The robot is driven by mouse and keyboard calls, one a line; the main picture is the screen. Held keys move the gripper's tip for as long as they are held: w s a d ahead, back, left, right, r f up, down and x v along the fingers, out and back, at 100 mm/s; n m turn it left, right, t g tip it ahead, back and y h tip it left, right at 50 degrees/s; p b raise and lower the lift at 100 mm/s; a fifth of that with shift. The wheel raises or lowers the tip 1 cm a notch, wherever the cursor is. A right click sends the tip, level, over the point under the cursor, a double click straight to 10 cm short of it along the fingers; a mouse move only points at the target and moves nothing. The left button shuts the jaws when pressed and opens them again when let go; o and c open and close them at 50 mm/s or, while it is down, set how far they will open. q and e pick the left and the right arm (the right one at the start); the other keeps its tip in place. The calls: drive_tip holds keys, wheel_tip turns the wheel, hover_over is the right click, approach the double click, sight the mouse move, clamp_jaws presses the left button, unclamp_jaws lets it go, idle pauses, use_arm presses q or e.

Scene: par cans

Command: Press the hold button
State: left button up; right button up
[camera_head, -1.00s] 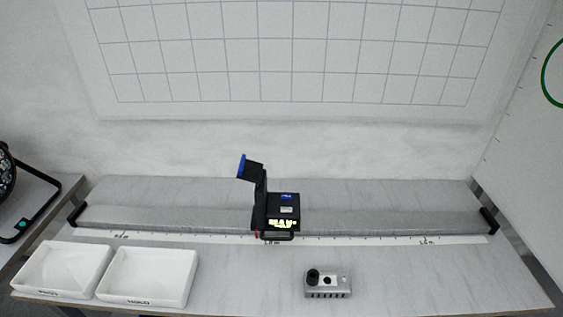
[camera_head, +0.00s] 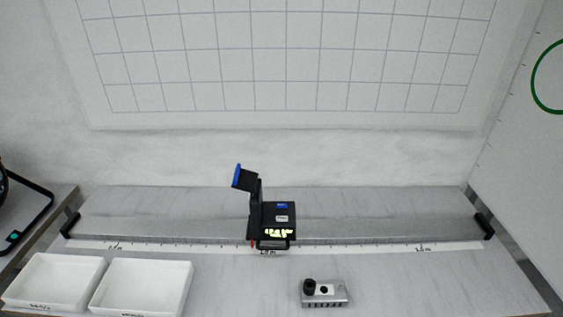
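A black device (camera_head: 271,222) with a lit yellowish display, a blue label and a light button-like patch stands on the rail along the table, near the middle of the scale. An upright arm with a blue-edged head (camera_head: 245,178) rises from its left side. A small grey metal box (camera_head: 333,293) with a black knob and a black round spot lies on the table in front, right of centre. I cannot read which control is the hold button. Neither of my grippers is in view.
Two white trays (camera_head: 188,276) stand at the front left. A white scale strip (camera_head: 370,246) runs along the rail, with black end stops (camera_head: 484,226). A black-framed object (camera_head: 30,215) is at the left edge. The table's front right is clear.

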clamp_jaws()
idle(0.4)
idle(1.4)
